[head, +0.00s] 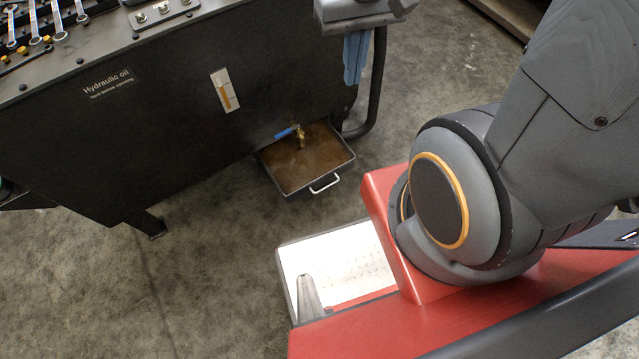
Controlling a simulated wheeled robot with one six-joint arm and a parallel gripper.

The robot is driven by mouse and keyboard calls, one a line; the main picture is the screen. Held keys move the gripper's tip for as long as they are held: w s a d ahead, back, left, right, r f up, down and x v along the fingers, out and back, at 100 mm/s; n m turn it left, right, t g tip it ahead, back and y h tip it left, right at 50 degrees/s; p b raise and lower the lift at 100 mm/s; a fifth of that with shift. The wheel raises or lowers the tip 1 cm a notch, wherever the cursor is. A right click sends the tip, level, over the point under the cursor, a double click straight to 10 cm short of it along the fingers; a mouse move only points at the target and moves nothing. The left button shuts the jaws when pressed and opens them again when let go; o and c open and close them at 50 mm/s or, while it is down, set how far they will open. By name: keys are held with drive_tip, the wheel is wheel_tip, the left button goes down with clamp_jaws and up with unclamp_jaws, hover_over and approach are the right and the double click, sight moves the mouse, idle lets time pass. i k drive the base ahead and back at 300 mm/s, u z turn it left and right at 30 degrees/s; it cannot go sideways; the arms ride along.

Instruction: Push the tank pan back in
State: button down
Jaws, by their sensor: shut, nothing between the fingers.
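The tank pan (345,160) is a dark, shallow rectangular tray holding brown oil. It sits low at the foot of the black hydraulic oil tank (170,130), and much of it sticks out in front of the tank's face. Its pale handle (325,184) is on the near side, facing me. The pan's back edge is hidden by the tank. A brass drain tap with a blue lever (286,132) is above the pan. My gripper is outside the picture; only an upper part of my arm shows at right.
A curved dark tube (377,85) and a hanging blue cloth (356,57) are right of the pan. A tank leg (147,224) stands at left. Wrenches (35,22) lie on the tank's top. Bare concrete floor (220,250) lies in front of the pan.

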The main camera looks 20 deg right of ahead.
sight(296, 170)
drive_tip(key=u, duration=1.25)
drive_tip(key=k, duration=0.95)
drive_tip(key=z, duration=1.3)
